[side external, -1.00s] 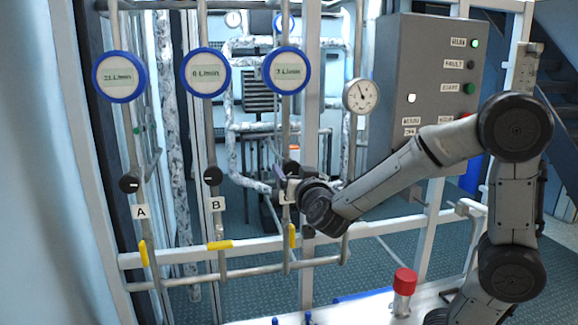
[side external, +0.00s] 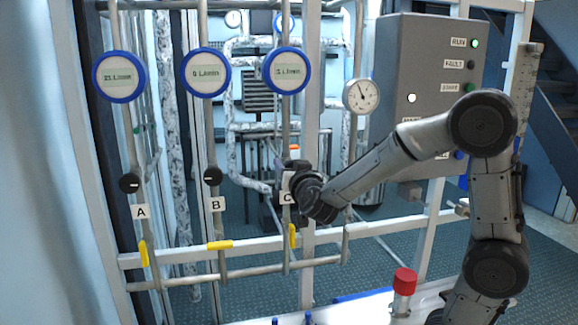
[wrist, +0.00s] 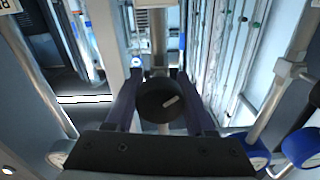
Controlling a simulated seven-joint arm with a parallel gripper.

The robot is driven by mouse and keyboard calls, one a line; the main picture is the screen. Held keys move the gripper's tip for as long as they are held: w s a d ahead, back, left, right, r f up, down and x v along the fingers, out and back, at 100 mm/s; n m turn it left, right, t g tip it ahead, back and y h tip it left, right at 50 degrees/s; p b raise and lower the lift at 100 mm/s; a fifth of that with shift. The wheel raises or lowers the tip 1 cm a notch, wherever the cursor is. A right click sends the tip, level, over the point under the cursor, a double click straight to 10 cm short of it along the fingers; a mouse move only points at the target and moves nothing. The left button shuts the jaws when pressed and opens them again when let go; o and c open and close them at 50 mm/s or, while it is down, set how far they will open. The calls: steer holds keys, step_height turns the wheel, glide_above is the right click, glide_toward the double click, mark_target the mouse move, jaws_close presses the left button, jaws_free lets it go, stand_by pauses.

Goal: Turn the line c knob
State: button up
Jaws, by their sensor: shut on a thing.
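The line C knob (wrist: 161,100) is a round black knob with a light pointer mark, seen face-on in the wrist view. My gripper (wrist: 157,78) has one finger on each side of it and is shut on it. In the side view my gripper (side external: 293,172) is at line C, just above the C label (side external: 287,197), and covers most of the knob. The line C meter (side external: 286,70) above has a blue rim and appears to read 2 L/min, though the digit is small.
Black knobs of lines A (side external: 129,183) and B (side external: 212,176) stand to the left. Yellow valve handles (side external: 220,245) sit below on the pipes. A dial gauge (side external: 361,96) and grey control box (side external: 430,70) are right. A red-capped cylinder (side external: 404,282) stands on the front surface.

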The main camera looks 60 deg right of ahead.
jaws_close()
steer(key=shift+n, duration=2.9)
steer(key=o, duration=0.9)
jaws_free()
steer(key=shift+o, duration=0.2)
